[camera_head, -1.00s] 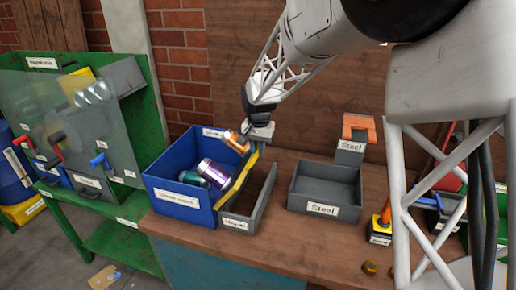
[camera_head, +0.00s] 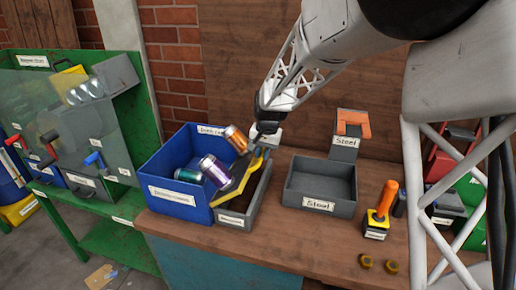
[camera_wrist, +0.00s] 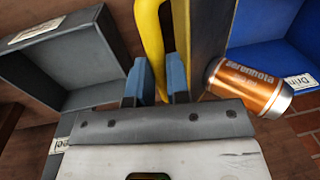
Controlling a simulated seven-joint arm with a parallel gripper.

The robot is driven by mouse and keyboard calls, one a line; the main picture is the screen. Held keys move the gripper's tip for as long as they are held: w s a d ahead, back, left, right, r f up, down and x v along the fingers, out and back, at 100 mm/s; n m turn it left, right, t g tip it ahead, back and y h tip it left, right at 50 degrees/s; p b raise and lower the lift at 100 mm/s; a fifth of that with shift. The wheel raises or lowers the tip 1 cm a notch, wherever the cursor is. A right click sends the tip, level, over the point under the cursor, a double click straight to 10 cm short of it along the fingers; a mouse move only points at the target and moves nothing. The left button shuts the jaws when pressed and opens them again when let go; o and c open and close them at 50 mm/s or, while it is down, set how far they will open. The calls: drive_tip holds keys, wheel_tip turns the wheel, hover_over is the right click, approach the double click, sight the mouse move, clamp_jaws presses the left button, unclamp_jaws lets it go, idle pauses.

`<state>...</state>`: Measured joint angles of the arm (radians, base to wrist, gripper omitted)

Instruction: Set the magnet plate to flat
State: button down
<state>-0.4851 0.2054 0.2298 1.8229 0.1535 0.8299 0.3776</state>
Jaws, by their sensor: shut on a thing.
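The magnet plate (camera_head: 236,182) is a dark plate with a yellow edge, tilted between the blue bin (camera_head: 180,200) and a narrow grey bin (camera_head: 231,221). My gripper (camera_head: 262,147) is at its upper end. In the wrist view, my gripper's blue fingers (camera_wrist: 158,85) are shut around a yellow bar (camera_wrist: 152,35) beside the dark plate (camera_wrist: 205,35). An orange can (camera_head: 236,138) stands out at the plate's upper part. It also shows in the wrist view (camera_wrist: 248,90). A purple can (camera_head: 215,171) and a green can (camera_head: 187,175) are over the blue bin; their exact support is unclear.
A green cabinet (camera_head: 115,215) stands at the left. The bench front is mostly clear.

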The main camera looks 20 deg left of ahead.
drive_tip(key=c, duration=1.9)
unclamp_jaws()
drive_tip(key=d+f, duration=0.1)
drive_tip(key=f, duration=0.1)
drive_tip(key=d+f, duration=0.3)
drive_tip(key=f, duration=0.1)
drive_tip(key=shift+d+f, duration=0.3)
drive_tip(key=shift+d, duration=0.1)
drive_tip(key=o, duration=0.8)
drive_tip(key=shift+a+r, duration=0.1)
drive_tip(key=shift+r, duration=0.05)
wheel_tip(320, 180, up, 8)
drive_tip(key=d, duration=0.1)
drive_tip(key=shift+f, duration=0.25)
drive_tip(key=shift+d, duration=0.1)
